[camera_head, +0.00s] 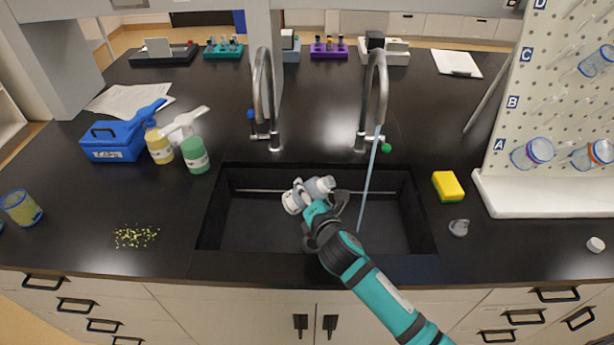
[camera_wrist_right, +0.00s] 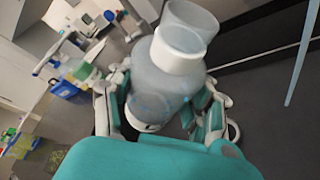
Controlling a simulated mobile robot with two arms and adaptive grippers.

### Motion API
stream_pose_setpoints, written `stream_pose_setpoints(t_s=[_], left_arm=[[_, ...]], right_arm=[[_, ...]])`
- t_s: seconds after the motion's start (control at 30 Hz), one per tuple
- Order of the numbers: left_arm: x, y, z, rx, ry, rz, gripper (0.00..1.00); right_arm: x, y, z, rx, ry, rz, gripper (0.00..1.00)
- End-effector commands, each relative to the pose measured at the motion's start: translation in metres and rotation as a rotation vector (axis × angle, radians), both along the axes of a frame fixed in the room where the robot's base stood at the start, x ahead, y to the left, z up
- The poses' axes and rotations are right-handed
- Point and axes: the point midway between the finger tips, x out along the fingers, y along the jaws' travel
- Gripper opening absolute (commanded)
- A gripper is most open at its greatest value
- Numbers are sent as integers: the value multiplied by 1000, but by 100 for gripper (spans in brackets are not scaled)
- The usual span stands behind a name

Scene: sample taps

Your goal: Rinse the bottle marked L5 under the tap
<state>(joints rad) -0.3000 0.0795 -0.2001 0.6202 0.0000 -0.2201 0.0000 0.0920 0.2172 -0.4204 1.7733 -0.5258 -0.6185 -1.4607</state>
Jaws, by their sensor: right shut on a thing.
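My right gripper (camera_head: 318,204) is shut on a cloudy, translucent bottle (camera_head: 299,194) over the sink (camera_head: 214,222), left of the water stream. In the right wrist view the bottle (camera_wrist_right: 158,88), with a white neck ring, sits between the fingers of the gripper (camera_wrist_right: 162,112). It is tilted; I cannot read its mark. The right tap (camera_head: 380,85), with a green knob, runs a thin blue stream (camera_head: 368,180) into the sink; the stream also shows in the right wrist view (camera_wrist_right: 300,55). Bottle and stream look apart. The left tap (camera_head: 264,90), with a blue knob, shows no water. My left gripper is out of view.
A white pegboard rack (camera_head: 545,196) with several bottles stands at the right. A yellow sponge (camera_head: 448,186) and a grey stopper-like piece (camera_head: 459,228) lie right of the sink. Spray bottles (camera_head: 195,155), a blue caddy (camera_head: 113,146) and yellow-green crumbs (camera_head: 136,236) are at left.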

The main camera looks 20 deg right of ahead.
Motion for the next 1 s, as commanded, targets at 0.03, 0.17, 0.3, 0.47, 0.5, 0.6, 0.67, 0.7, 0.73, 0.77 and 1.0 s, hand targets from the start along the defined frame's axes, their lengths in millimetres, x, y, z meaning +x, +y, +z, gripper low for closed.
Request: stream_pose_setpoints(t_s=[0.03,0.17,0.3,0.47,0.5,0.6,0.67,0.7,0.73,0.77,1.0], left_arm=[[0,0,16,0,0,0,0],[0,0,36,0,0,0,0],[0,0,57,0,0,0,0],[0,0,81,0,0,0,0],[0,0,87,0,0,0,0],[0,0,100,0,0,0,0],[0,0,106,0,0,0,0],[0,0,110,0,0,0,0],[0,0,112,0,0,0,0],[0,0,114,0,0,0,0],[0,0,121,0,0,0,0]], right_arm=[[0,-1,7,-43,13,1,20],[-1,-3,5,-156,44,1,20],[-1,-6,3,-285,80,0,20],[-2,-10,0,-438,125,1,20],[-2,-11,0,-475,135,0,20],[-3,-14,-1,-569,162,1,20],[-4,-15,-3,-622,179,1,20],[-4,-16,-3,-654,186,1,20],[-4,-17,-4,-676,194,0,20],[-4,-17,-4,-697,199,0,20],[-5,-21,-9,-823,233,1,20]])
